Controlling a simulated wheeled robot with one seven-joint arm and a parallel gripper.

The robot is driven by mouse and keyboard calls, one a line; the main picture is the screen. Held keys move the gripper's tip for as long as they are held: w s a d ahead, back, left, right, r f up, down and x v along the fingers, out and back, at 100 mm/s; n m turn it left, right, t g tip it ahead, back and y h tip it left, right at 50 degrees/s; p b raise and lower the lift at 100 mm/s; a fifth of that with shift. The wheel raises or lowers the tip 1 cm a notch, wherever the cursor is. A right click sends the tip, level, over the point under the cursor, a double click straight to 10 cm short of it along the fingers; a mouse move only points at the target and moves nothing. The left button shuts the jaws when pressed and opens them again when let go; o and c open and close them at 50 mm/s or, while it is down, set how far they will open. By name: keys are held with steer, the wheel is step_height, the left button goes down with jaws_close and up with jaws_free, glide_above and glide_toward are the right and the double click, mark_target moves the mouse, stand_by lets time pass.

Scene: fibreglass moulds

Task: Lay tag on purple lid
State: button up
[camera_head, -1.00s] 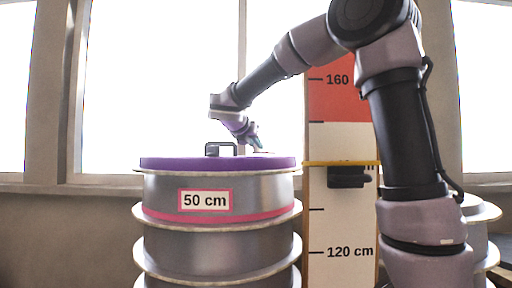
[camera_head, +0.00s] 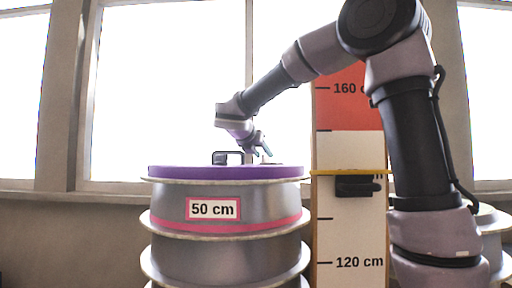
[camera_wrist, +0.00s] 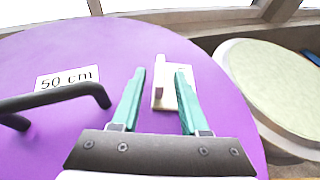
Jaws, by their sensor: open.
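The purple lid (camera_head: 190,172) sits on top of a grey drum and fills most of the wrist view (camera_wrist: 215,100). A small cream tag with a raised tab (camera_wrist: 171,90) appears to rest on the lid, right of the black handle (camera_wrist: 60,94). The handle also shows in the head view (camera_head: 227,157). My gripper (camera_wrist: 160,72) is open, with its green fingers apart above the lid. The tag shows between the fingertips, nearer the right one, and nothing is clamped. In the head view my gripper (camera_head: 263,148) is just above the lid's right half.
A white "50 cm" label (camera_wrist: 67,78) lies on the lid behind the handle. A height board (camera_head: 348,220) with a yellow marker and black block stands right of the drum. Another round pale-topped drum (camera_wrist: 275,85) is at right. Bare lid surface lies left of the handle.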

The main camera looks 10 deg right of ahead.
steer(key=v, duration=1.1)
